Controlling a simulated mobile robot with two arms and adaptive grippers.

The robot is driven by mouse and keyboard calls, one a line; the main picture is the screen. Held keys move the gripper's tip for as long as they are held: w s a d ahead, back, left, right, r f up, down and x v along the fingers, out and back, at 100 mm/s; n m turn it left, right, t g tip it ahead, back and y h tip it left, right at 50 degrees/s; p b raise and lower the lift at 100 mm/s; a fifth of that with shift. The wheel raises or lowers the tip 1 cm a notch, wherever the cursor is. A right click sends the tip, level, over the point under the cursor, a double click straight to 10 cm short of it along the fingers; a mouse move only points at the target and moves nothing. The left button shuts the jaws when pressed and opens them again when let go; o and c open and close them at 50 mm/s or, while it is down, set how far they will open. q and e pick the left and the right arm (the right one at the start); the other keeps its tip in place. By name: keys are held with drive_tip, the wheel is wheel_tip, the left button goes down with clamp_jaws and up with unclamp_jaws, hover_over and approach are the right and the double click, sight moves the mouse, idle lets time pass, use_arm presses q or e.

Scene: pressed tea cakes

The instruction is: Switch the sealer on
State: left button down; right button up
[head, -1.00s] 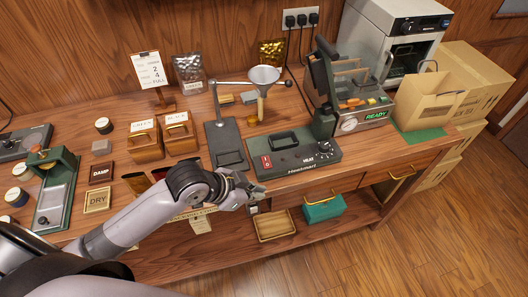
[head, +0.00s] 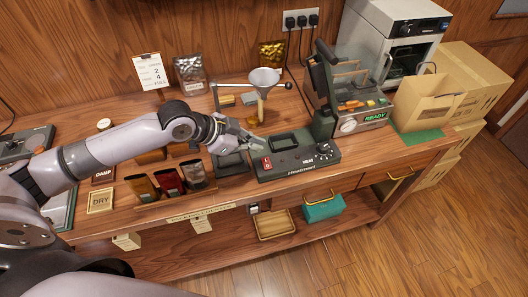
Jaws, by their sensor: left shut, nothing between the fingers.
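The sealer (head: 297,162) is a dark green-grey unit on the bench, with a raised black arm at its back right. A red rocker switch (head: 266,163) sits at its front left, and a black dial (head: 324,150) at its front right. Whether the switch is on or off is too small to tell. My left gripper (head: 260,145) is shut and empty, reaching in from the left with its fingertips just above and behind the red switch. I cannot tell whether it touches the sealer. My right gripper is not in view.
A funnel stand (head: 264,80) is behind the gripper. A machine with a green READY sign (head: 375,117) stands right of the sealer. Several small pouches (head: 170,181) stand in a tray at front left. A paper bag (head: 425,103) is at the right.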

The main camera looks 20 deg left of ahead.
sight(274, 161)
use_arm(q)
drive_tip(key=p+x, duration=0.1)
drive_tip(key=x, duration=0.2)
drive_tip(key=shift+w+d+f, duration=0.15)
drive_tip(key=shift+w+d, duration=0.1)
drive_tip(key=shift+d, duration=0.05)
drive_tip(key=f, duration=0.2)
drive_tip(key=f+p, duration=0.1)
drive_tip(key=shift+w+f, duration=0.25)
drive_tip(key=shift+w, duration=0.05)
drive_tip(key=shift+a+f, duration=0.15)
drive_tip(key=shift+f, duration=0.4)
drive_tip(key=shift+w+a+f+g+h+b, duration=0.15)
drive_tip(key=shift+f+b, duration=0.15)
drive_tip(key=shift+b, duration=0.3)
drive_tip(key=shift+w+f+g+h+b, duration=0.15)
drive_tip(key=shift+f+b, duration=0.15)
drive_tip(key=shift+b, duration=0.3)
drive_tip(key=shift+w+a+b, duration=0.1)
drive_tip(key=shift+a+b, duration=0.05)
drive_tip(key=shift+b, duration=0.3)
